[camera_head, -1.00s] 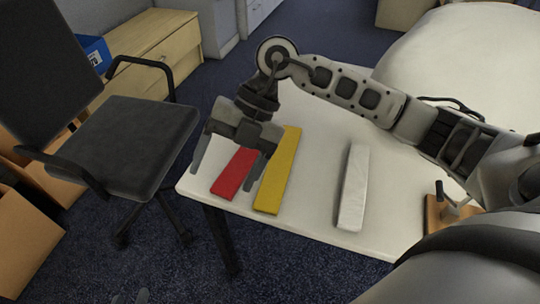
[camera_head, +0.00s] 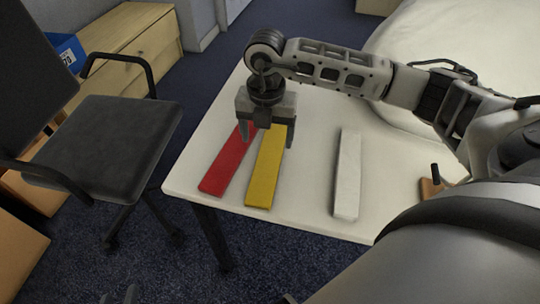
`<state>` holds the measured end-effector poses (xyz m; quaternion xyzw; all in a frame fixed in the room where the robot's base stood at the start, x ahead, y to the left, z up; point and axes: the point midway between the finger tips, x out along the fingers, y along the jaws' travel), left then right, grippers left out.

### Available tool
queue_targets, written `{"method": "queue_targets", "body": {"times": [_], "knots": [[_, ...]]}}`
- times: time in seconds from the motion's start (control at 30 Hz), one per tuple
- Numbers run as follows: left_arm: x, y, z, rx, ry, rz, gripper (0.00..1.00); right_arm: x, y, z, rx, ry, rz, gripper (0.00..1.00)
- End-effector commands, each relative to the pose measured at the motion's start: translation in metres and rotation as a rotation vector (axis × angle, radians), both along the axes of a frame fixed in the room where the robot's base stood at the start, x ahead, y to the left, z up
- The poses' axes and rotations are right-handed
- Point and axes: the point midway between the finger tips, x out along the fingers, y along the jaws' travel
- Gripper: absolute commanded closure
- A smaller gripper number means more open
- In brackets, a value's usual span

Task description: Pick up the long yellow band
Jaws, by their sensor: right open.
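The long yellow band (camera_head: 265,175) lies flat on the white table, its far end hidden behind my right gripper. My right gripper (camera_head: 267,134) is open and points down over the far part of the yellow band. Its fingers appear on either side of the band, the left one in front of the red band's far end. I cannot tell its exact height above the table. Small dark tips at the bottom left edge look like my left gripper (camera_head: 119,295); the rest is cut off.
A red band (camera_head: 228,166) lies close to the left of the yellow one, and a white band (camera_head: 347,174) lies to the right with clear table between. A black chair (camera_head: 95,145) stands left of the table (camera_head: 310,205). A wooden object (camera_head: 430,187) is at the right.

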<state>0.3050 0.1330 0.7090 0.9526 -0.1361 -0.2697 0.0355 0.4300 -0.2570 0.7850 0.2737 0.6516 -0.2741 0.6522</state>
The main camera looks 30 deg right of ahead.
Motion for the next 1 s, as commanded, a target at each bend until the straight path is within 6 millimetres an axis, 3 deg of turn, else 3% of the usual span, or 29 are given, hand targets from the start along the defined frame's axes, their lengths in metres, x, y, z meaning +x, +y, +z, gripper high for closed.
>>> {"method": "queue_targets", "body": {"times": [0.4,0.67,0.83,0.87,1.0], "knots": [[0.0,0.0,0.0,-0.001,-0.002,-0.001,0.64,-0.003,-0.006,-0.05,0.001,0.001,0.0,0.24],[0.0,-0.001,0.0,-0.001,-0.003,0.0,0.64,-0.003,-0.006,-0.053,0.001,0.001,0.001,0.24],[0.0,-0.001,0.0,-0.002,-0.004,-0.001,0.64,-0.003,-0.006,-0.052,0.001,0.001,0.001,0.68],[0.0,-0.001,0.0,-0.002,-0.004,-0.001,0.64,-0.003,-0.006,-0.052,0.001,0.001,0.001,0.73],[0.0,-0.001,0.001,-0.002,-0.004,-0.001,0.64,-0.003,-0.006,-0.052,0.001,0.001,0.001,0.73]]}}
